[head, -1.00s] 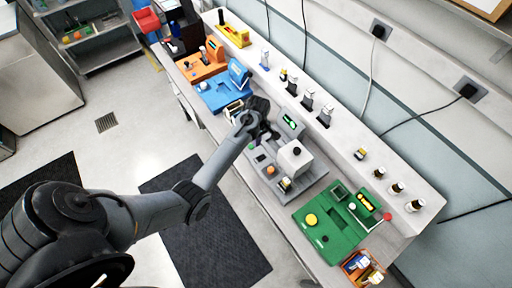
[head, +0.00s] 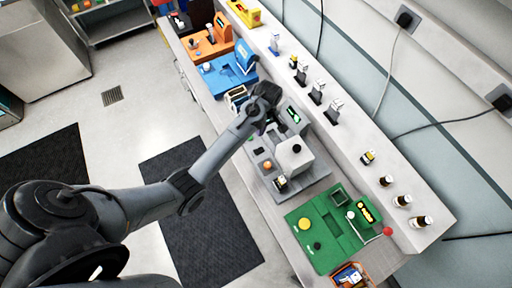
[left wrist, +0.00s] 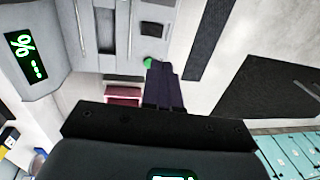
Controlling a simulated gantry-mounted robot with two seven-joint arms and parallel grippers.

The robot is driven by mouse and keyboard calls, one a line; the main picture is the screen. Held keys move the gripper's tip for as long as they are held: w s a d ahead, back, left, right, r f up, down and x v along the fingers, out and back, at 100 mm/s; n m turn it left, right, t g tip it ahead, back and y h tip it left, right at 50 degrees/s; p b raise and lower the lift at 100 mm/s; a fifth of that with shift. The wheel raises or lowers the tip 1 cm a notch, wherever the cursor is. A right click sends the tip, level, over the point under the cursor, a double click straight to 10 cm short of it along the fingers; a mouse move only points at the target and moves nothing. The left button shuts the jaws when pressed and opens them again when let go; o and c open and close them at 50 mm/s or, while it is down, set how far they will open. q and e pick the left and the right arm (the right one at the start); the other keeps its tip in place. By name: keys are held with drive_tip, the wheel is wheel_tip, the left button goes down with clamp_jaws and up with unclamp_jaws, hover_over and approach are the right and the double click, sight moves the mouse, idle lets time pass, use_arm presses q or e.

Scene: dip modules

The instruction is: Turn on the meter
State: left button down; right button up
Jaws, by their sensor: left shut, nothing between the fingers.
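The grey meter module (head: 315,178) sits on the bench and has a tilted display (head: 293,115) with lit green characters. In the left wrist view the display (left wrist: 25,57) shows a lit percent sign. My left gripper (head: 261,130) is over the back left part of this module, left of the display. In the left wrist view its dark fingers (left wrist: 160,68) are together and empty. A green button (left wrist: 147,62) shows right beside the fingertips; I cannot tell whether they touch it. My right gripper is not in view.
A white block with a black knob (head: 296,149) and an orange button (head: 267,165) are on the same module. A green module (head: 322,247) stands in front, blue (head: 225,80) and orange (head: 208,45) ones behind. Several small bottles (head: 403,201) line the ledge.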

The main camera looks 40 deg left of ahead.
sight(256, 152)
use_arm(q)
drive_tip(key=f, duration=0.4)
drive_tip(key=s+f+p, duration=0.1)
drive_tip(key=f, duration=0.9)
drive_tip(key=shift+s+a, duration=0.25)
drive_tip(key=shift+s, duration=0.1)
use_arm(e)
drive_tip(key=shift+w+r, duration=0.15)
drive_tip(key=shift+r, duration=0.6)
